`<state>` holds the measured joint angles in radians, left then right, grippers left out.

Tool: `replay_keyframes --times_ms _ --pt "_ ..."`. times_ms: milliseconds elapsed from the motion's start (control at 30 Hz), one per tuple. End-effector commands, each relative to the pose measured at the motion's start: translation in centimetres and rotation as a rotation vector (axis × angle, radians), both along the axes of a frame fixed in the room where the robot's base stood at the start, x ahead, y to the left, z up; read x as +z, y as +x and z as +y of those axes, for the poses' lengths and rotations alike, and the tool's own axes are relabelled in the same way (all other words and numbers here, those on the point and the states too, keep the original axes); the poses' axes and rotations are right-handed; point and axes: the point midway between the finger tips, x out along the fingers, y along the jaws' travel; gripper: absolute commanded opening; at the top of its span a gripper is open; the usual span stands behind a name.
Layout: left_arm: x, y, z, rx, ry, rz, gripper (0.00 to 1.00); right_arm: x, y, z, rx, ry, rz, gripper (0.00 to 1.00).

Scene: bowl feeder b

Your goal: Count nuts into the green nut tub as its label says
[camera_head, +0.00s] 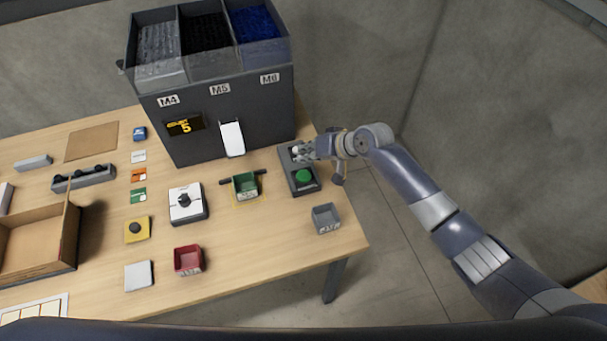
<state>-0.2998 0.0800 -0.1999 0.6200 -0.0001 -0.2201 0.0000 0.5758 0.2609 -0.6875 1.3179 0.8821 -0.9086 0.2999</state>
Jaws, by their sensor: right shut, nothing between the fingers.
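The green nut tub (247,190) stands on a yellow-marked spot in front of the feeder (230,110); its label is too small to read. The feeder has bins marked M4, M5 and M6, a white chute (232,139) and a display (185,125) showing 5 in yellow. A grey control box (300,188) with a green button (303,176) stands right of the tub. My right gripper (301,152) is shut and empty over the far end of this box, by a small white part; I cannot tell whether they touch. My left gripper is out of view.
A white box with a black knob (185,201) is left of the green tub. A red tub (188,262) and a grey tub (326,219) stand nearer. A yellow block (137,231), coloured cards and a wooden box (38,243) are left. The front middle of the table is clear.

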Motion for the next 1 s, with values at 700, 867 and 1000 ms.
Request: replay_keyframes --times_ms 700,867,1000 --pt "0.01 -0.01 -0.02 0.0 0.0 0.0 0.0 0.02 0.01 -0.01 0.0 0.0 0.0 0.0" --pt "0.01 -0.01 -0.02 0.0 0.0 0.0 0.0 0.02 0.01 -0.01 0.0 0.0 0.0 0.0" --pt "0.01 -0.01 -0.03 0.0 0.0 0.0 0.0 0.02 0.01 -0.01 0.0 0.0 0.0 0.0"
